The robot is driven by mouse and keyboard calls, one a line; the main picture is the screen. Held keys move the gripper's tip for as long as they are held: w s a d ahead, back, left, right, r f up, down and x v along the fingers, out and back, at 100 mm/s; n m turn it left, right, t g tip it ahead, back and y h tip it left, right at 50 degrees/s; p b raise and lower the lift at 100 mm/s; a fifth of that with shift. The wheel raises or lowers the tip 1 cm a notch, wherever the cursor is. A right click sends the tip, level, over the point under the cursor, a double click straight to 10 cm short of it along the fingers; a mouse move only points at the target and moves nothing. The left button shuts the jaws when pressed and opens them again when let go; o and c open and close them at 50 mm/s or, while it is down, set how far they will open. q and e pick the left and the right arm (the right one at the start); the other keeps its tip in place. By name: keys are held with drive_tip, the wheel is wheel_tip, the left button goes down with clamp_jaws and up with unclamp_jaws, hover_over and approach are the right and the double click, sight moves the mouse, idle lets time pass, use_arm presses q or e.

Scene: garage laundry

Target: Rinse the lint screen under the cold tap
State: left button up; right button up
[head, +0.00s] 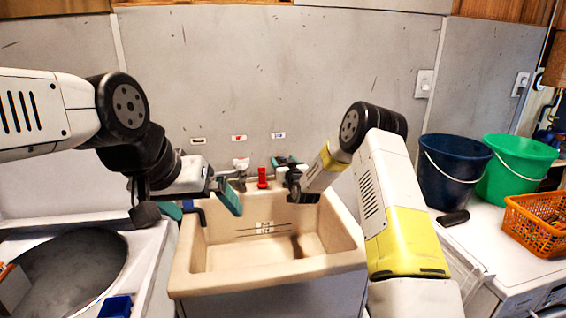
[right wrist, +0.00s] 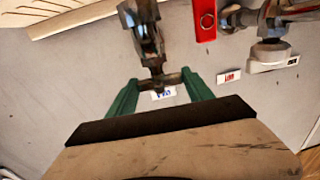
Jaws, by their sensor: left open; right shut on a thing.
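The beige sink (head: 187,262) stands in the middle of the head view, with taps along its back edge. The cold tap (right wrist: 145,35) is by a blue-marked label (right wrist: 163,93) in the right wrist view. My right gripper (head: 297,187) has its green fingers (right wrist: 160,85) on either side of the tap's grey handle and is shut on it. My left gripper (head: 204,206) is open, over the sink's left rim, its fingers apart with nothing seen between them. I cannot make out the lint screen in either view.
A red lever (head: 262,178) stands between the taps. A navy bucket (head: 453,172), a green bucket (head: 516,170), an orange basket (head: 535,222) and a small black object (head: 453,217) are on the right-hand surface. A dark round opening (head: 70,270) is at left.

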drive_tip(key=shift+w+d+n+g+y, duration=0.1)
drive_tip(key=shift+n+g+y, duration=0.7)
drive_tip(key=shift+n+y, duration=0.5)
drive_tip(key=shift+n+g+y, duration=0.8)
drive_tip(key=shift+n+y, duration=0.1)
drive_tip(key=shift+y, duration=0.8)
drive_tip(key=o, duration=1.4)
drive_tip(key=shift+v, duration=3.9)
drive_tip(key=shift+r, duration=0.1)
